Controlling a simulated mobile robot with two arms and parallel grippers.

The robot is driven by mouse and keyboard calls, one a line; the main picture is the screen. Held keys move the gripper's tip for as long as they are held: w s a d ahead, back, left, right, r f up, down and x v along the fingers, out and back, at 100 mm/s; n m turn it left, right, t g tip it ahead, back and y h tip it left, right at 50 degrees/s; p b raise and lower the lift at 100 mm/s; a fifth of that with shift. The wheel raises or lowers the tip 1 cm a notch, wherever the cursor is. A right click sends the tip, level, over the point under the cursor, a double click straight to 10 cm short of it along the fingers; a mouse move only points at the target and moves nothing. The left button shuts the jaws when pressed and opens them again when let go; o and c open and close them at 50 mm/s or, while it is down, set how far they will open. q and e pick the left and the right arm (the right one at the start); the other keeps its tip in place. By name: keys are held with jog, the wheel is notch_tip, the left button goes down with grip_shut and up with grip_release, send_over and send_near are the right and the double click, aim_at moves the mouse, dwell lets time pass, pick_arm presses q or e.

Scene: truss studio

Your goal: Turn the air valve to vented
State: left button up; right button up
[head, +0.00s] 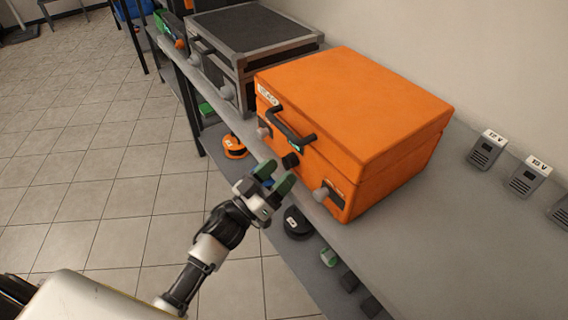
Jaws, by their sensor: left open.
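A closed orange case (352,105) stands on the grey bench. Its front has a black handle (288,127), a grey latch near each end, and a small dark knob (290,160) below the handle, which looks like the air valve. A small green mark shows just above the knob, but its writing and the knob's setting are too small to read. My left gripper (276,176) is open and empty, with green fingertips just in front of and below the knob. They appear apart from it. My right gripper is not in view.
A grey-edged black case (252,38) stands behind the orange one. Grey chargers (487,149) sit at the right by the wall. A lower shelf holds an orange-and-black round item (235,147) and a black round item (297,223).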

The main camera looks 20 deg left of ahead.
pick_arm(q)
jog(key=shift+x, duration=1.05)
jog(key=c, duration=0.9)
